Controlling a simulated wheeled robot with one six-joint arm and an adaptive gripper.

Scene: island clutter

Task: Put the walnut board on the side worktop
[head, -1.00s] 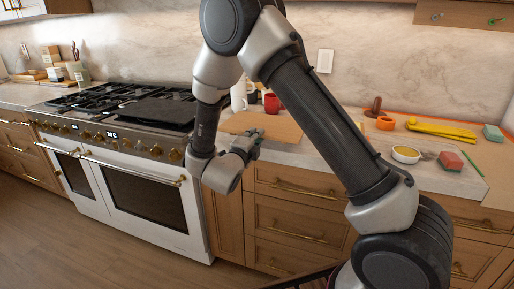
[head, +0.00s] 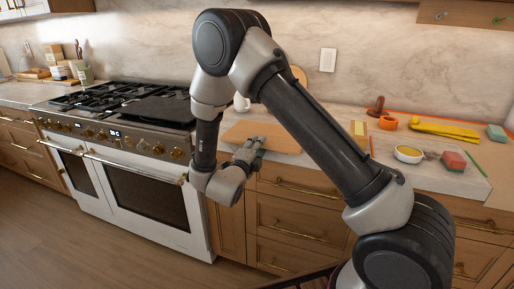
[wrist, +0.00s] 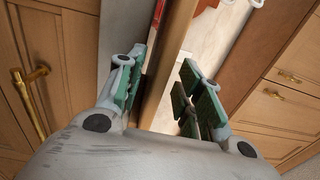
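The walnut board (head: 272,131) appears as a flat, rectangular tan-brown board lying on the worktop just right of the stove in the head view. My gripper (head: 252,147) is at its front edge, partly covering it. In the wrist view a brown wooden edge, which looks like the board's (wrist: 171,62), runs between the green-padded fingers of my gripper (wrist: 165,88). The fingers are apart, with a clear gap on the right side of that edge. Contact on the left side cannot be told. The side worktop cannot be told apart for certain from the other counters.
The stove (head: 125,140) stands to the left. A white mug (head: 241,103) is behind the board. Wooden drawers (head: 296,220) are below the counter.

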